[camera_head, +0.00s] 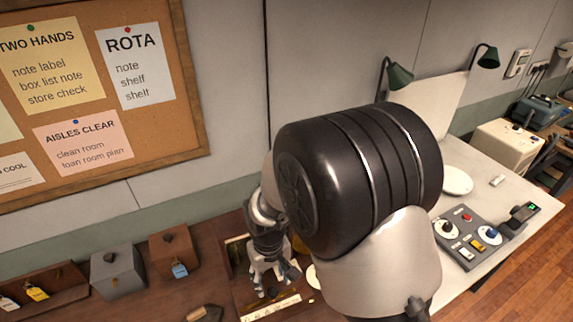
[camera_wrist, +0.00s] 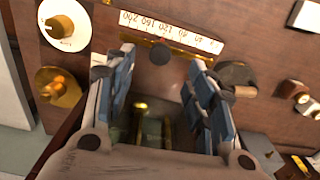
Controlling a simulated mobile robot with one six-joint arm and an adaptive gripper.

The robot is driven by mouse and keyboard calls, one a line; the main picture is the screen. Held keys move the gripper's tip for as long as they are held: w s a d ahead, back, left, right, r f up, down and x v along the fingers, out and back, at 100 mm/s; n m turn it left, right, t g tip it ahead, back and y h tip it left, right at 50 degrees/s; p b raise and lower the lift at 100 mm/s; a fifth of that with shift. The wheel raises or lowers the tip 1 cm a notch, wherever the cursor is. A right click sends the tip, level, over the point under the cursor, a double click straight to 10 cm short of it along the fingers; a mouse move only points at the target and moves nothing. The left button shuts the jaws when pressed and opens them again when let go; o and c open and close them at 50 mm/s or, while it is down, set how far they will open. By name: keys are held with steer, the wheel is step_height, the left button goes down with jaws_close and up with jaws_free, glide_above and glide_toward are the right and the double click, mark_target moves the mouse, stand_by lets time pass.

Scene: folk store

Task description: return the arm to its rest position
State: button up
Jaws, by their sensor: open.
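My gripper (camera_head: 275,283) points down over the brown wooden bench at the lower middle of the head view. My arm's large dark joint and pale link fill the middle of that view and hide part of the bench. In the wrist view my gripper (camera_wrist: 163,60) has its two blue-padded fingers spread apart, with nothing held between them. Below the fingers is a wooden-framed device with a white numbered scale strip (camera_wrist: 172,30). A small dark round knob (camera_wrist: 160,54) and a brass-coloured cylinder (camera_wrist: 166,120) show between the fingers, apparently lower down; I cannot tell their exact depth.
A grey box (camera_head: 118,272) and a brown box (camera_head: 174,255) stand left of my gripper. A control panel (camera_head: 466,236) lies on the pale table at right. A corkboard (camera_head: 185,85) hangs behind.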

steer(key=s+d+r+m+t+b, duration=0.1)
steer(key=s+d+r+m+b, duration=0.15)
steer(key=d+r, duration=0.35)
steer(key=s+d+r+m+t+b, duration=0.1)
steer(key=d+r+b, duration=0.2)
steer(key=d+r, duration=0.3)
steer(key=s+d+r+m+t+b, duration=0.1)
steer(key=s+d+m+t+b, duration=0.1)
steer(key=s+d+b, duration=0.3)
steer(key=s+d, duration=0.4)
steer(key=s, duration=0.3)
steer(key=shift+s+d+r+m+t, duration=0.2)
steer(key=shift+s+r+m+t, duration=0.1)
steer(key=shift+s+r+m, duration=0.05)
steer(key=shift+w, duration=0.1)
steer(key=shift+c, duration=0.4)
stand_by(3.7)
